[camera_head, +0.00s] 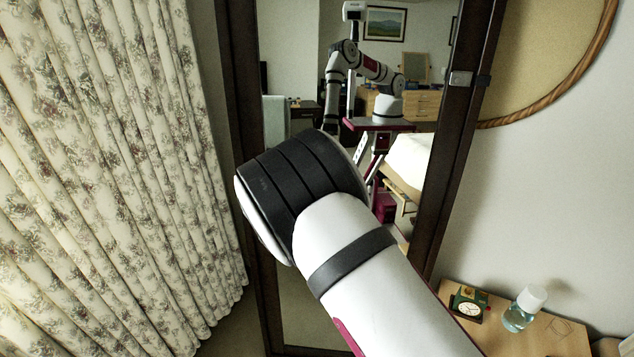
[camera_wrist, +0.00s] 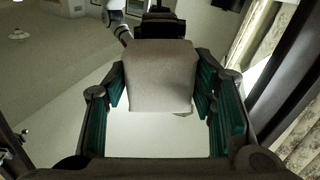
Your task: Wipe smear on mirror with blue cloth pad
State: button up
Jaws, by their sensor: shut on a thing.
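The mirror (camera_head: 300,312) is a tall pane in a dark wooden frame, reflecting the room and my own arm. I cannot make out a smear on it; my arm covers much of its middle. In the wrist view my gripper (camera_wrist: 160,82) has its teal-lined fingers on both sides of a grey-beige block-like pad (camera_wrist: 160,68), and is shut on it. No blue shows on the pad from this side. In the head view my gripper and the pad are hidden behind my arm. I cannot tell whether the pad touches the glass.
A floral curtain (camera_head: 110,180) hangs close to the mirror's left side. A round wood-rimmed object (camera_head: 560,60) hangs at the upper right.

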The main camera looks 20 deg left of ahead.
jog(key=shift+s+d, duration=0.15)
jog(key=shift+s, duration=0.35)
jog(key=p+v, duration=0.2)
jog(key=v, duration=0.1)
jog(key=shift+w, duration=0.1)
dwell(0.5)
